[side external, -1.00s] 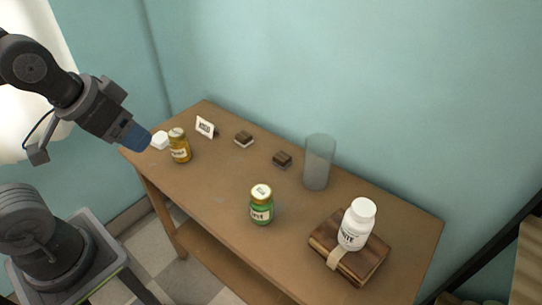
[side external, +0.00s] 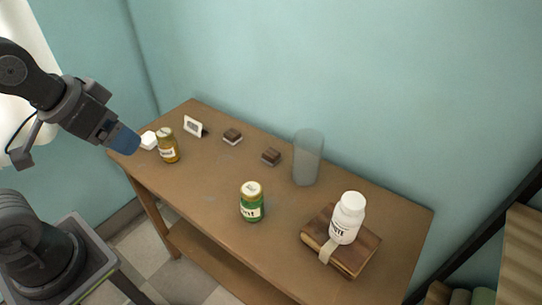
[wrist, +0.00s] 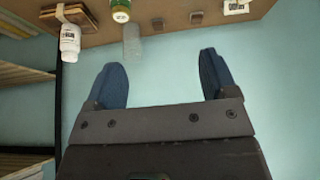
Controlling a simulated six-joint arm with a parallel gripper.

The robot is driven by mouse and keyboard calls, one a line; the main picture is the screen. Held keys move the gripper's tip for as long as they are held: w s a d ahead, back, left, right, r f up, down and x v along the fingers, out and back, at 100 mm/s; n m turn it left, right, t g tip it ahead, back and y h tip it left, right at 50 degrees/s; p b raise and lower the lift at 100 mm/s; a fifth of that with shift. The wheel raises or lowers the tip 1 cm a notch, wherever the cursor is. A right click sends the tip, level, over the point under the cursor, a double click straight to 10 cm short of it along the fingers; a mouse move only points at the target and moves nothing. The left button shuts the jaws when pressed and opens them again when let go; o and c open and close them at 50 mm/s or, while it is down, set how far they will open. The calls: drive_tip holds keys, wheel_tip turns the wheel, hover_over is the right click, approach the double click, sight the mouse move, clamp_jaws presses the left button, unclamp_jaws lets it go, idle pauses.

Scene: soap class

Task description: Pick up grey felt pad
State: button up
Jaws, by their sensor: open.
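I cannot clearly single out a grey felt pad. Two small dark brown blocks, each with a paler layer under it, lie on the table: a left one (side external: 232,136) and a right one (side external: 271,156). They also show at the top of the wrist view as a block near the middle (wrist: 158,24) and one to its right (wrist: 196,17). Which of these layers is the pad, if either, I cannot tell. My gripper (side external: 128,144) is at the table's left end, apart from both blocks. In the wrist view its blue fingers are spread with nothing between them (wrist: 162,62).
A white block (side external: 149,140) and a yellow jar (side external: 168,148) are closest to my gripper. A white card (side external: 193,126) stands behind. A green jar (side external: 252,204), a clear cylinder (side external: 307,158) and a white bottle (side external: 347,218) on a wooden book-like block (side external: 362,257) are farther right.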

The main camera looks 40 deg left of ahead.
drive_tip(key=w+r+m+g, duration=0.1)
drive_tip(key=w+r+m, duration=0.3)
drive_tip(key=w, duration=0.6)
drive_tip(key=m+g, duration=0.5)
drive_tip(key=m, duration=0.9)
hover_over(271, 152)
wheel_tip(271, 152, down, 21)
drive_tip(key=shift+m, duration=0.3)
wheel_tip(271, 152, down, 14)
drive_tip(key=shift+f, duration=0.25)
drive_tip(key=shift+c, duration=0.4)
